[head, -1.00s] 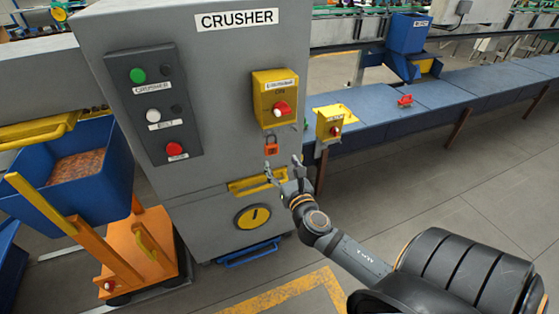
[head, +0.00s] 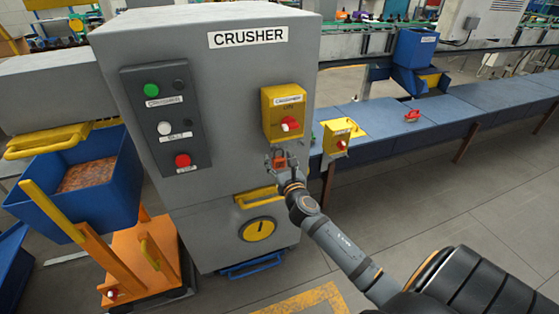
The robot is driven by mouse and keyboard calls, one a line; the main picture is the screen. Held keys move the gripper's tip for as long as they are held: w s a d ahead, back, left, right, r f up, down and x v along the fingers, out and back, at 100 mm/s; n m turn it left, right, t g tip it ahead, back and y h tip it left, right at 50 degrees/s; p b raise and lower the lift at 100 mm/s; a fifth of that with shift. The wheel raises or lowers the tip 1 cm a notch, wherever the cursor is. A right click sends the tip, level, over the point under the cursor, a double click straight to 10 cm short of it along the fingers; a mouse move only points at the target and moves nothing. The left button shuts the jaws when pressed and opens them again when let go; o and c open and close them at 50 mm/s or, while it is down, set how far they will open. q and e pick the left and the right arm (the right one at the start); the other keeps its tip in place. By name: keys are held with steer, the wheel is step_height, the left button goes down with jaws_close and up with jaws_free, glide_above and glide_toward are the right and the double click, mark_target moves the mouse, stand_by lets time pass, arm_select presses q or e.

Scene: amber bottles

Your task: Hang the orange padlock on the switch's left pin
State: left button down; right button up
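My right gripper (head: 280,159) reaches up from below, with one finger on each side of the padlock. The fingers look apart, and I see no clear contact with the padlock. What holds the padlock's shackle is too small to tell. My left gripper is not in view.
A dark button panel (head: 168,118) is left of the switch box. A second yellow switch box (head: 336,138) stands to the right, by the blue conveyor (head: 378,125). A yellow handle (head: 256,199) sits below my gripper. A blue bin (head: 75,190) on an orange cart stands at left.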

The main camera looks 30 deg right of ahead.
steer(key=c, duration=0.9)
steer(key=shift+c, duration=0.2)
steer(key=shift+w+d+r, duration=0.1)
steer(key=shift+w+d, duration=0.05)
steer(key=shift+w, duration=0.35)
